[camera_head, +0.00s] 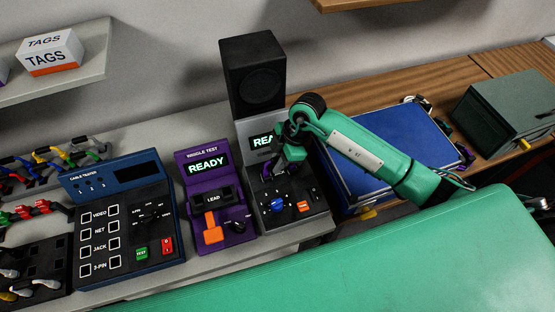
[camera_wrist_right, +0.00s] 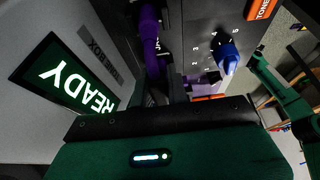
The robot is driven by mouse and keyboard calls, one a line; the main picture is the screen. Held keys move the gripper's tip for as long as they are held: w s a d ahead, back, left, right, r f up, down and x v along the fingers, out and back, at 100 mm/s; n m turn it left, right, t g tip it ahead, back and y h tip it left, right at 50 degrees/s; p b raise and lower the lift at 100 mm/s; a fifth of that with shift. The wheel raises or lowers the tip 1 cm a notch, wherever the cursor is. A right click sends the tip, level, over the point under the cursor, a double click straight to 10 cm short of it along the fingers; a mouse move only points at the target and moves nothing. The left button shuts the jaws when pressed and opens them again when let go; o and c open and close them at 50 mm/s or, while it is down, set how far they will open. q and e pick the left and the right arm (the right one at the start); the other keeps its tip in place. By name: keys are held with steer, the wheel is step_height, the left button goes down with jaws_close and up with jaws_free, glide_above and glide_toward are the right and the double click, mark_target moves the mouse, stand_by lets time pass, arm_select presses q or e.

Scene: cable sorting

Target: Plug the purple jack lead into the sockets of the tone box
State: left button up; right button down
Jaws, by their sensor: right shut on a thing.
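The tone box (camera_head: 310,205) is a dark panel with a blue knob and an orange button. Its lit screen reads READY in the right wrist view (camera_wrist_right: 75,75) and is partly covered by my arm in the head view. My right gripper (camera_head: 283,168) is over the upper part of the panel, shut on the purple jack lead. A purple plug (camera_wrist_right: 149,30) of the lead stands at the panel face in the right wrist view. I cannot tell whether it is seated in a socket; the sockets are hidden. My left gripper is not in view.
A blue cable tester (camera_head: 120,175) is further left. A black speaker (camera_head: 253,70) stands behind. A blue case (camera_head: 385,140) and a grey-green box (camera_head: 505,110) are to the right.

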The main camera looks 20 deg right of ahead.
steer(key=c, duration=0.7)
jaws_free()
steer(key=shift+r+p, duration=3.55)
steer(key=shift+r, duration=0.45)
